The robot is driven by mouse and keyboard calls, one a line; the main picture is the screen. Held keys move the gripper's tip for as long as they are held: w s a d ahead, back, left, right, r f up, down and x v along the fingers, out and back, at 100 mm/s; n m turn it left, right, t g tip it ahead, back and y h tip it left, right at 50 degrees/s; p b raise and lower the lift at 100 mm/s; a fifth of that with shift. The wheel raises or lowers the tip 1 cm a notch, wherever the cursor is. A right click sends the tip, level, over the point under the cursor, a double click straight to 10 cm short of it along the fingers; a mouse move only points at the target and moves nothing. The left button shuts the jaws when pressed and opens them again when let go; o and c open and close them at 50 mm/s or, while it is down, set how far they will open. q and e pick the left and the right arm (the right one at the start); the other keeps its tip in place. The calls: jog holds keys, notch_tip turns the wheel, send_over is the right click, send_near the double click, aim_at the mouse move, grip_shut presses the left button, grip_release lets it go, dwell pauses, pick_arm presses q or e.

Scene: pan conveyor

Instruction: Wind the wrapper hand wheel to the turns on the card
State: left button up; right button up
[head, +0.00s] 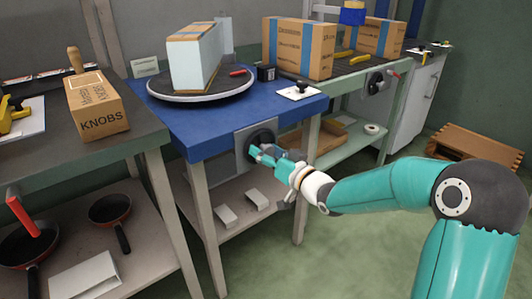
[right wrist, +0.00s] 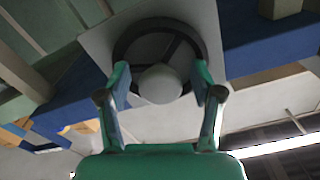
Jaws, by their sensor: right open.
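The wrapper hand wheel (head: 262,134) is a dark wheel on a grey plate at the front of the blue table. It also shows in the right wrist view as a dark ring with spokes (right wrist: 122,46) and a pale round knob (right wrist: 160,84). My right gripper (head: 262,152) is at the wheel, open, with its fingertips on either side of the knob; I cannot tell whether they touch it. A box wrapped in pale film (head: 196,62) stands on the round turntable (head: 200,97). A small card (head: 145,67) stands behind the turntable; its writing is too small to read. My left gripper is not in view.
The blue table (head: 190,140) has a white sheet with a black-handled stamp (head: 301,87) at its right. A KNOBS box (head: 97,104) stands on the left bench. Pans (head: 110,208) lie on the shelf below. Another dark wheel (head: 377,83) is on the conveyor further right.

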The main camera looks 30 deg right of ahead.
jog(key=s, duration=1.2)
jog(key=shift+d, duration=0.45)
jog(key=shift+a, duration=0.1)
